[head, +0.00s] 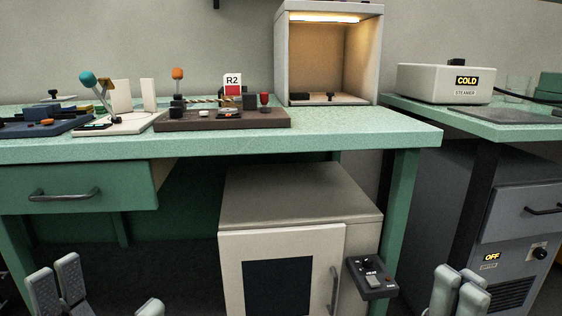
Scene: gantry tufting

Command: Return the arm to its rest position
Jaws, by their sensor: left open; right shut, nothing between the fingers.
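My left gripper (105,296) is at the bottom left of the head view. Its pale grey fingers are apart and nothing shows between them. My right gripper (459,284) is at the bottom right, its fingers together and empty. Both are low in the picture, in front of the green workbench (300,142) and apart from the things on its top. The arms behind the fingers are cut off by the lower edge of the picture.
The bench carries a brown tray (215,121), a white stand (115,124) and a lit open booth (330,98). Below are a drawer (80,188), a white cabinet (290,198) and a control box (371,278). A COLD steamer (430,85) stands on the right bench.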

